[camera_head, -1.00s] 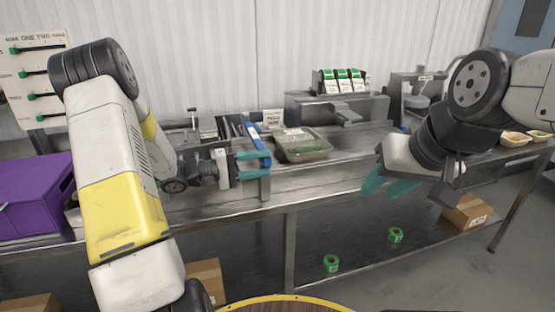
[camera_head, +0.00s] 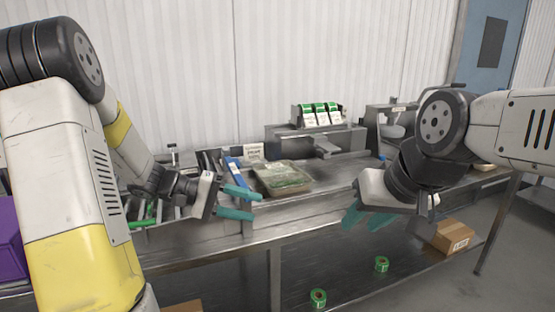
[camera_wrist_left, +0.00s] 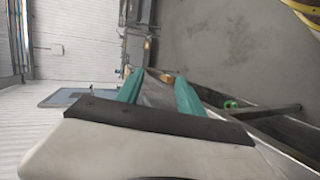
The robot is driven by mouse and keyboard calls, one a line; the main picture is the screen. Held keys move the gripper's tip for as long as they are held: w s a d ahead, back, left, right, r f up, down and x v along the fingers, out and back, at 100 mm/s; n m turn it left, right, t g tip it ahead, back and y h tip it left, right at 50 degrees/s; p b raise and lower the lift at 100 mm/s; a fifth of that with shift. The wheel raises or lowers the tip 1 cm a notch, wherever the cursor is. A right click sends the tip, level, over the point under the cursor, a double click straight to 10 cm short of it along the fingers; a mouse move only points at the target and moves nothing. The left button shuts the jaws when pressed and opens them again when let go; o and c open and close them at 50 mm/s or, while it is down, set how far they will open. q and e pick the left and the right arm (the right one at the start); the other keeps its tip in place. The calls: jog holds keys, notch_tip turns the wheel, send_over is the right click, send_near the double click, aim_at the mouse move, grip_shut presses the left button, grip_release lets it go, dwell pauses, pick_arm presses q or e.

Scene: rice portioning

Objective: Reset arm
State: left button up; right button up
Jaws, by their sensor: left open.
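My left gripper (camera_head: 238,203) has teal fingers and hangs over the front of the metal bench, left of a lidded tray of food (camera_head: 283,178). Its fingers are apart with nothing between them. In the left wrist view the two teal fingers (camera_wrist_left: 160,92) are spread and empty. My right gripper (camera_head: 366,219) has teal fingers pointing down and left, in front of the bench edge and right of the tray. Nothing shows in it, and its finger gap is hard to make out.
The metal bench (camera_head: 300,212) spans the view. A label dispenser (camera_head: 317,115) stands at the back. A purple crate (camera_head: 11,240) is at far left. Green tape rolls (camera_head: 381,264) and a cardboard box (camera_head: 453,236) lie on the lower shelf. A blue bar (camera_head: 234,172) stands beside the tray.

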pick_arm(q)
jog(key=s+r+m+y, duration=0.25)
jog(key=s+y, duration=0.35)
jog(key=s, duration=0.5)
jog(key=s+a+r+t+y, duration=0.4)
jog(key=s+a+r+y, duration=0.1)
jog(key=shift+s+r+y, duration=0.15)
jog(key=shift+s+y, duration=0.15)
